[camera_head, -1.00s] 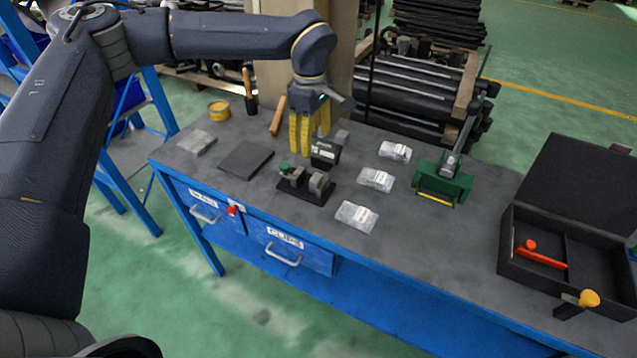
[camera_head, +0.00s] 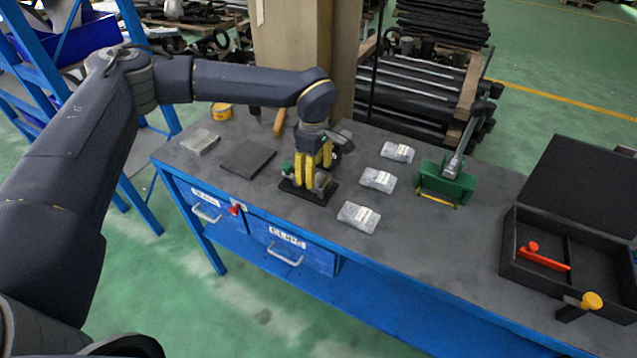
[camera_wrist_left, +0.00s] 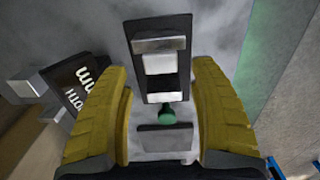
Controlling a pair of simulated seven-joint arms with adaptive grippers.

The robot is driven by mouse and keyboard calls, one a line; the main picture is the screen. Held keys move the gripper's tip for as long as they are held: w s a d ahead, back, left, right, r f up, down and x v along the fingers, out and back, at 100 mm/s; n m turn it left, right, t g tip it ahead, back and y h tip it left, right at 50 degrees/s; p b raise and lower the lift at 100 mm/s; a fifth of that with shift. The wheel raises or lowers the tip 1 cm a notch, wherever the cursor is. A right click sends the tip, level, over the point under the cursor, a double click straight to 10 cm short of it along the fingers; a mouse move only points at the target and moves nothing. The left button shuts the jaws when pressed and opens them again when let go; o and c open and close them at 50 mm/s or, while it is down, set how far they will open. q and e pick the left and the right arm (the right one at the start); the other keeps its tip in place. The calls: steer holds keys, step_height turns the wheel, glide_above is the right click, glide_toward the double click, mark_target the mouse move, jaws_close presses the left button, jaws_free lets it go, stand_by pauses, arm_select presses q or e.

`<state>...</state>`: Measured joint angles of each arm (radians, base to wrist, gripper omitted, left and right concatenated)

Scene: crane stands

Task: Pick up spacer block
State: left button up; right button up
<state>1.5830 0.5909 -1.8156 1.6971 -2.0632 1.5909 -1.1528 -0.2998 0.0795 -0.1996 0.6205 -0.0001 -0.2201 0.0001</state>
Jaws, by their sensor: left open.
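My left gripper (camera_head: 314,162) points down over a small fixture with a black base plate (camera_head: 321,198). Its two yellow fingers stand apart, with nothing seen gripped. In the left wrist view the fixture's base (camera_wrist_left: 180,26) lies ahead between the fingers (camera_wrist_left: 160,125), with a grey metal block (camera_wrist_left: 160,64) and a green knob (camera_wrist_left: 166,114) on it. A black block with white lettering (camera_wrist_left: 78,80) lies left of the fingers, beside a grey piece (camera_wrist_left: 28,87). I cannot tell which block is the spacer block. My right gripper is not seen.
A dark flat plate (camera_head: 247,158) lies left of the fixture. Several silver packets (camera_head: 359,216) lie to its right. A green tool (camera_head: 445,184) and an open black case (camera_head: 560,256) stand further right. A hammer (camera_head: 280,122) and yellow tin (camera_head: 222,110) are at the back.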

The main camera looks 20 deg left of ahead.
arm_select(q)
step_height(320, 180, down, 4)
steer(key=shift+s+f, duration=0.1)
jaws_close()
stand_by(0.6)
